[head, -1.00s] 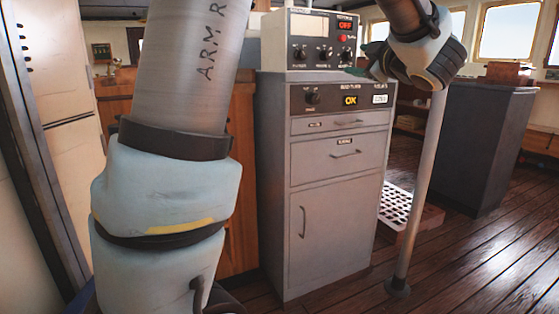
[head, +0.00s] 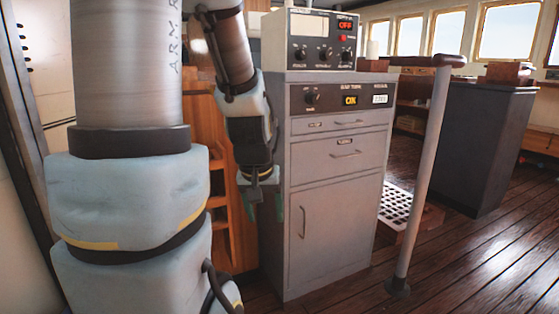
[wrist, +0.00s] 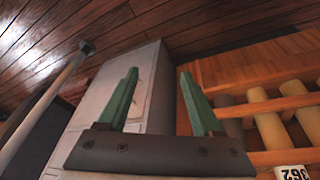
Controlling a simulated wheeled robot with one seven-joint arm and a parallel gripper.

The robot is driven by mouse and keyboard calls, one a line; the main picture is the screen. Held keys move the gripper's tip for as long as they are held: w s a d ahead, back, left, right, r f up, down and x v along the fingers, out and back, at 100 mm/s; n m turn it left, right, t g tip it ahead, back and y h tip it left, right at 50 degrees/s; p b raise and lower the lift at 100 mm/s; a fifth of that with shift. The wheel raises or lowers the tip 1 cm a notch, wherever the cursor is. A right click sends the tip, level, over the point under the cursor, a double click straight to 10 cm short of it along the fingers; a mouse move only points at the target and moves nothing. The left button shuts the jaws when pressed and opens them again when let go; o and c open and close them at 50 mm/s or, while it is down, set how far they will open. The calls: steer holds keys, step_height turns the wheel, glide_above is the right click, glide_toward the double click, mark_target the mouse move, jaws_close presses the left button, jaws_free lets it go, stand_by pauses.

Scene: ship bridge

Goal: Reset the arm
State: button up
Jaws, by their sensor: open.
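My gripper (head: 265,208) hangs pointing down in front of the left edge of the grey cabinet (head: 338,215), between it and the wooden shelving. Its two green fingers are spread apart in the wrist view (wrist: 158,73), with nothing between them. My arm's big upright links fill the left of the head view, and the forearm comes down from the top centre-left. The gripper's distance from the cabinet front is hard to tell.
A control box (head: 322,40) with a red display stands on the cabinet. A pole (head: 422,170) with a dark top bar rises right of it. A grate crate (head: 397,208) lies behind. Rolled tubes (wrist: 272,132) fill a wooden rack (wrist: 238,80). Floor at right is clear.

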steer(key=s+a+g+p, duration=0.1)
steer(key=s+a+g, duration=0.1)
steer(key=s+a, duration=0.25)
step_height(320, 180, up, 25)
steer(key=d+p, duration=0.1)
steer(key=p, duration=2.4)
steer(key=shift+f+y, duration=0.15)
steer(key=shift+y, duration=0.25)
